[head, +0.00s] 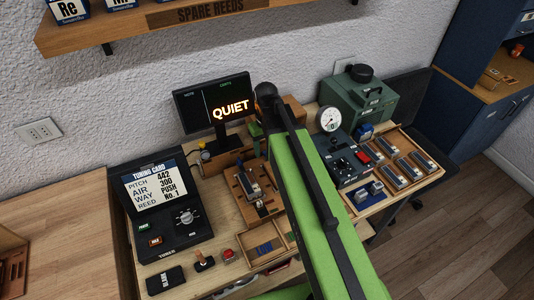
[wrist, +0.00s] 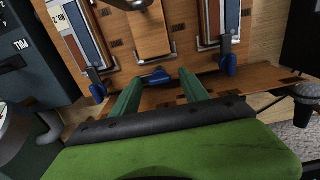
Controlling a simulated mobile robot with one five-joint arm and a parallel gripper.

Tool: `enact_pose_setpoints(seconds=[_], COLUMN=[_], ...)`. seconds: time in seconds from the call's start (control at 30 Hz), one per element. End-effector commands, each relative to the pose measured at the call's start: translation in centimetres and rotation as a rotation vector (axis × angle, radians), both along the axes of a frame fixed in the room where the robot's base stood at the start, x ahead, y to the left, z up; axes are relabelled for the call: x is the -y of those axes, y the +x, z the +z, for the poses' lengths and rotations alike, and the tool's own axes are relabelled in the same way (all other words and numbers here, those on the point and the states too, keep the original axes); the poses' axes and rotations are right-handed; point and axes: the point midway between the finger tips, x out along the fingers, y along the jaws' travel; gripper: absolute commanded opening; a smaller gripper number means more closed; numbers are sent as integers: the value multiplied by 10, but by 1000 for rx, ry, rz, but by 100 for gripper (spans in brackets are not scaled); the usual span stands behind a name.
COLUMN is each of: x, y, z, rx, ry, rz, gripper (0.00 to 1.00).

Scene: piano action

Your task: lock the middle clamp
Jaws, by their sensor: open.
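The left clamp (wrist: 97,86) and right clamp (wrist: 228,58) are blue too, and stand lengthwise along the board. My gripper (wrist: 160,80) is open, its two green fingers on either side of the middle clamp. Whether they touch it cannot be told. In the head view my green arm covers much of the bench and my fingertips are hidden.
The board (wrist: 115,25) has metal-edged slots with coloured strips. In the head view the bench also holds a tuning card panel (head: 155,188), a monitor reading QUIET (head: 215,105), a pressure gauge (head: 329,119), a green case (head: 358,100) and a wooden tray of metal reeds (head: 428,175).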

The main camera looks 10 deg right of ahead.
Motion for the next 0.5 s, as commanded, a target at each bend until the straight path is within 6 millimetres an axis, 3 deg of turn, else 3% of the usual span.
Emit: enact_pose_setpoints(seconds=[0.17, 0.5], x=[0, 1], y=[0, 0], z=[2, 2], rx=[0, 0], ry=[0, 0], rz=[-1, -1], gripper=[51, 7])
